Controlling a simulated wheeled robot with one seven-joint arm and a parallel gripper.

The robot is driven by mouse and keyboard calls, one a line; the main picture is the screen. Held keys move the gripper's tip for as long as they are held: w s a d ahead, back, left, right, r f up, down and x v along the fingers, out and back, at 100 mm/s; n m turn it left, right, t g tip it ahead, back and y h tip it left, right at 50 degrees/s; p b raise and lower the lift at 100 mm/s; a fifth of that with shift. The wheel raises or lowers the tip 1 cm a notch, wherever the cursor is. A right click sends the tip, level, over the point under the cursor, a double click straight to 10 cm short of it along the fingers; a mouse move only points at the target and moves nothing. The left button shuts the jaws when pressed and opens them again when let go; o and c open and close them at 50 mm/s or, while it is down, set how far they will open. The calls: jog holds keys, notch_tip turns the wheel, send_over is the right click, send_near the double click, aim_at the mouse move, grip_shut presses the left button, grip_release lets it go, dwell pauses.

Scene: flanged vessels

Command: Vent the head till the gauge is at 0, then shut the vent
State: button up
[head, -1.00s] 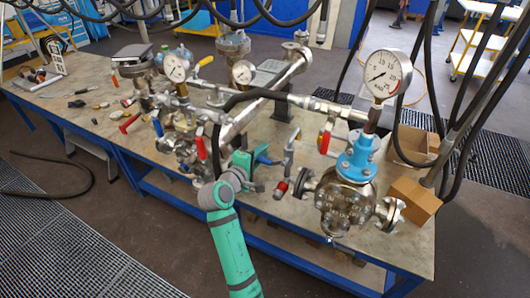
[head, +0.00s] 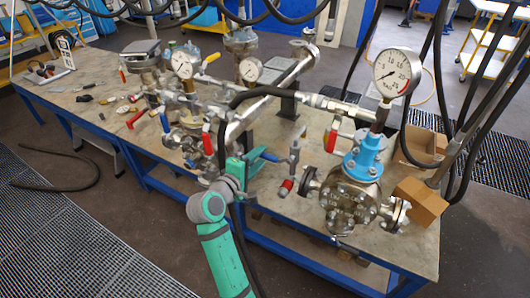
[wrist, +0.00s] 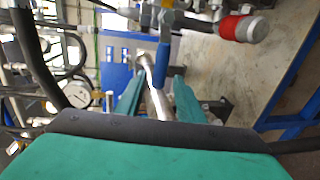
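The flanged vessel with the blue head (head: 362,160) stands at the right end of the bench. A large white dial gauge (head: 398,72) rises from it; its thin needle points to the lower left, and the exact reading is too small to tell. Left of the vessel is a small metal valve fitting (head: 293,150) with a red-banded end (head: 287,187) and a blue lever (head: 263,154) pointing left. My gripper (head: 252,160) is at this lever. In the wrist view the blue lever (wrist: 161,85) lies between my two spread teal fingers (wrist: 158,98), with gaps beside it.
A red-handled valve (head: 331,138) is close by the vessel's blue head. A black hose (head: 235,100) arches just behind my gripper. More vessels and two smaller gauges (head: 183,66) crowd the bench's middle. Cardboard boxes (head: 420,202) sit at the right end.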

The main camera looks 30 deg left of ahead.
jog(key=v, duration=0.4)
jog(key=shift+s+r, duration=0.1)
jog(key=shift+s, duration=0.3)
jog(key=shift+d, duration=0.1)
jog(key=s+d+f+m+g+y, duration=0.1)
jog(key=s+d+f+m, duration=0.4)
jog(key=d+f, duration=0.5)
jog(key=s+d+f+m+g+y, duration=0.1)
jog(key=s+d+f+m, duration=0.1)
jog(key=s+d+f, duration=0.7)
jog(key=s+d+r+m+t+h, duration=0.1)
jog(key=s+d+r+m+h, duration=0.1)
jog(key=s+d+m, duration=1)
jog(key=s+d+h, duration=0.1)
jog(key=s+d, duration=0.4)
jog(key=s, duration=0.2)
jog(key=shift+d+t, duration=0.2)
jog(key=shift+t, duration=0.1)
jog(key=shift+s+r, duration=0.1)
jog(key=shift+r, duration=0.05)
